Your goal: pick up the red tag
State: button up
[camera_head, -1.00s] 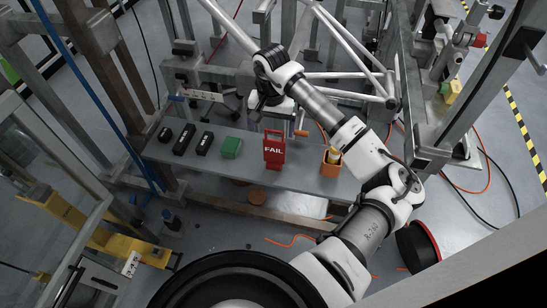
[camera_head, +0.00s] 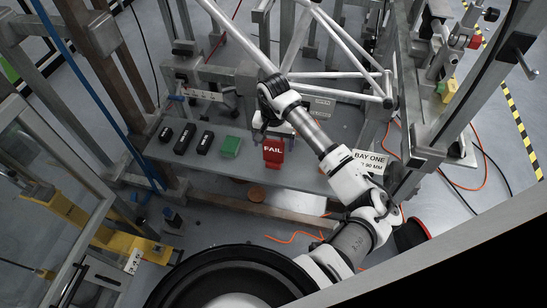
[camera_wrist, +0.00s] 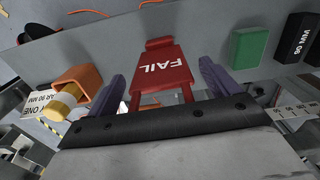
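The red tag (camera_head: 273,152), marked FAIL in white, stands on the grey shelf, and its upper part is hidden by my gripper (camera_head: 270,132) in the head view. In the wrist view the red tag (camera_wrist: 160,70) lies between the two purple fingers of my gripper (camera_wrist: 161,71). The fingers are apart, one on each side of the tag, with a visible gap to it. The gripper is open and holds nothing.
On the grey shelf (camera_head: 225,175) a green block (camera_head: 231,147) and several black blocks (camera_head: 184,139) stand left of the tag. In the wrist view an orange holder (camera_wrist: 78,85) with a yellow piece is close to one finger. Metal frame tubes (camera_head: 345,55) rise behind.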

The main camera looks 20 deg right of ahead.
jog(key=c, duration=1.3)
jog(key=shift+o, duration=0.2)
jog(key=shift+r, duration=0.15)
notch_tip(320, 180, up, 20)
jog(key=b, duration=0.3)
jog(key=o, duration=0.6)
jog(key=shift+c, duration=0.3)
